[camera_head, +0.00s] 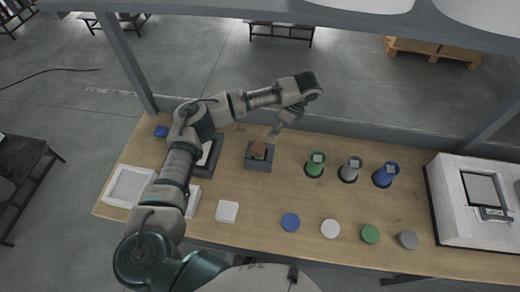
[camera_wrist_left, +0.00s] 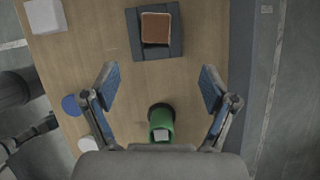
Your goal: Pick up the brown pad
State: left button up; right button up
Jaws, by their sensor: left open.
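In the left wrist view the pad (camera_wrist_left: 156,28) is near the top middle, inside the dark holder (camera_wrist_left: 142,54). My left gripper (camera_head: 276,130) is above the table, just up and right of the pad in the head view. My right gripper is not in view.
Green (camera_head: 315,165), grey (camera_head: 350,170) and blue (camera_head: 385,175) containers stand right of the holder. Several round discs, including a blue one (camera_head: 290,222), lie along the front edge. A white device (camera_head: 456,211) is at the right, a white tray (camera_head: 130,187) at the left.

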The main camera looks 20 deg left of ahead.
aim_at(258, 147)
pick_arm(q)
jog(key=x, duration=1.1)
jog(key=shift+s+a+f, duration=0.15)
jog(key=shift+s+f, duration=0.05)
jog(key=shift+f, duration=0.15)
jog(key=x, duration=0.4)
jog(key=shift+s+d+f, duration=0.25)
jog(key=shift+s, duration=0.05)
jog(key=shift+a+f, duration=0.15)
jog(key=shift+f, duration=0.2)
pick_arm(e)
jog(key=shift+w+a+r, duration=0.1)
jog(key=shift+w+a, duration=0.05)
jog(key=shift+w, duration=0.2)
pick_arm(q)
jog(key=c, duration=1.3)
jog(key=shift+r, duration=0.1)
